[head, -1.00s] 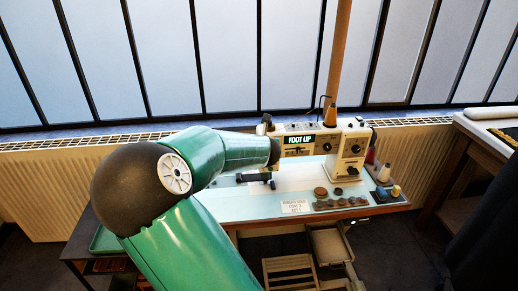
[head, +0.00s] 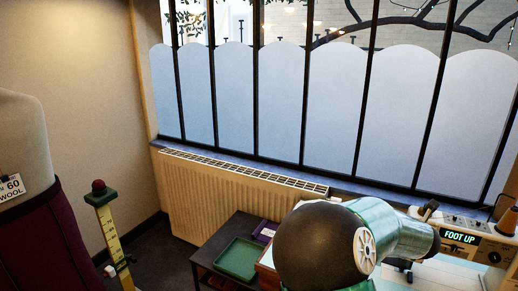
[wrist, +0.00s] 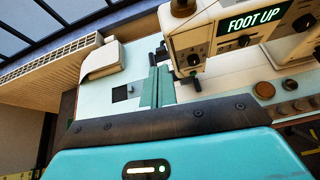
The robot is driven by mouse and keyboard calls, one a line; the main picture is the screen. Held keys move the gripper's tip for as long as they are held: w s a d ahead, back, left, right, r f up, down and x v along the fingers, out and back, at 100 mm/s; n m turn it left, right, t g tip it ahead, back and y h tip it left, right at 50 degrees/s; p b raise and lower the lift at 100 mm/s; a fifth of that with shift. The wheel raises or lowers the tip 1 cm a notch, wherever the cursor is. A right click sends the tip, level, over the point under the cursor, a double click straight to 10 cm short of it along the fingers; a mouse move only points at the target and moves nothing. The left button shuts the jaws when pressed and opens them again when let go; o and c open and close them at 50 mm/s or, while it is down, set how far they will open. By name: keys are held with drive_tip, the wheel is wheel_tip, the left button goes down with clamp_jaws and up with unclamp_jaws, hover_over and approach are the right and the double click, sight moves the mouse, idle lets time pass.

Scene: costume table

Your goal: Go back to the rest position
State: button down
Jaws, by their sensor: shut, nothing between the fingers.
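My gripper (wrist: 157,72) shows in the wrist view as two narrow green fingers lying together, shut and empty. It is over the pale table top, left of the sewing machine's head. The sewing machine (wrist: 212,32) has a lit display reading FOOT UP. In the head view the sewing machine (head: 470,252) is at the right edge, partly cut off. My green arm with its dark round joint covers the table's left part there. The fingers are not clear in the head view.
A green tray (head: 239,257) is on a low dark stand left of my arm. A radiator (head: 215,205) runs under the window. A dress form (head: 25,160) and a yellow measuring post (head: 108,235) stand at left. Round buttons (wrist: 290,84) lie right on the table.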

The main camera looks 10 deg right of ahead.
drive_tip(key=s+a+r+m+g+y, duration=0.1)
drive_tip(key=s+a+r+m+y, duration=0.1)
drive_tip(key=s+a+m, duration=0.6)
drive_tip(key=s+a+r+m+g+y, duration=0.1)
drive_tip(key=s+a+m, duration=0.7)
drive_tip(key=a, duration=0.8)
drive_tip(key=s+a+r+m+g+y, duration=0.2)
drive_tip(key=s+a+m, duration=0.6)
drive_tip(key=a+m, duration=0.4)
drive_tip(key=shift+s+a+r+y, duration=0.3)
drive_tip(key=shift+r+y, duration=0.2)
drive_tip(key=shift+y, duration=0.6)
